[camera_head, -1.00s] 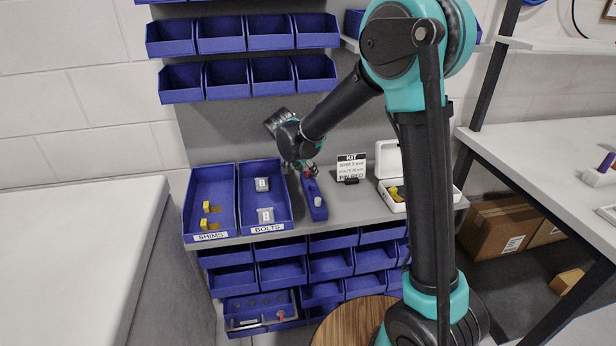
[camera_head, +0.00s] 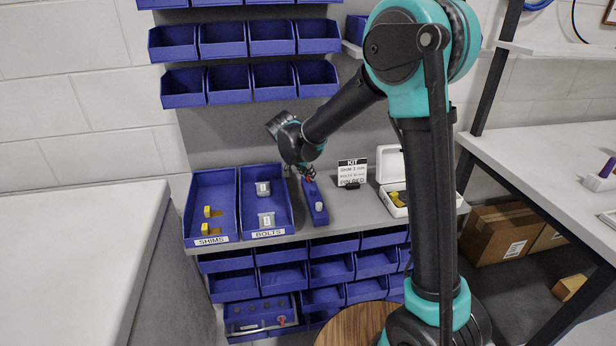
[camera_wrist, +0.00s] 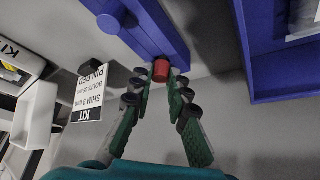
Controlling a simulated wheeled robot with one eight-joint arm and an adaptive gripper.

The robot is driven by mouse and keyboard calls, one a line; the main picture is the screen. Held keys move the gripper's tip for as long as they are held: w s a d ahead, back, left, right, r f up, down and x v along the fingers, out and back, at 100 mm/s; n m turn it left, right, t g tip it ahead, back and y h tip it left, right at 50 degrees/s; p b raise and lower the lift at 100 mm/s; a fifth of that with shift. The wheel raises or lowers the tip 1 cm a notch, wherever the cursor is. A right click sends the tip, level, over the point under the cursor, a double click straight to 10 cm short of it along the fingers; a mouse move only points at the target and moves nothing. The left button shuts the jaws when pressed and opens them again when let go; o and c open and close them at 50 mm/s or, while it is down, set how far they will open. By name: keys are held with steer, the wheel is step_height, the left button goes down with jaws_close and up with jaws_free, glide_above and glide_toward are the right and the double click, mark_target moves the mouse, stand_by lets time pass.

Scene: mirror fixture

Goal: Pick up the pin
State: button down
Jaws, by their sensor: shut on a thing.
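The red pin (camera_wrist: 160,70) is in the wrist view, at the near end of a blue holder block (camera_wrist: 150,30). My gripper (camera_wrist: 161,76) is shut on it, with one fingertip on each side. I cannot tell whether the pin is seated in the block or clear of it. In the head view my gripper (camera_head: 308,176) points down at the back end of the same holder block (camera_head: 321,217), and the pin is mostly hidden there.
Left of the block are blue trays labelled BOLTS (camera_head: 284,222) and SHIMS (camera_head: 195,222). A kit card (camera_head: 352,171) stands to the right, beside an open white case (camera_head: 391,160). Blue bins (camera_head: 270,84) hang on the panel above.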

steer(key=r, duration=0.1)
steer(key=d+r, duration=0.1)
steer(key=r, duration=0.1)
steer(key=shift+s, duration=0.1)
steer(key=s+d+r, duration=0.1)
steer(key=d, duration=0.7)
steer(key=s+d+r, duration=0.1)
steer(key=d, duration=0.7)
steer(key=shift+s+d+r, duration=0.35)
steer(key=shift+d, duration=0.05)
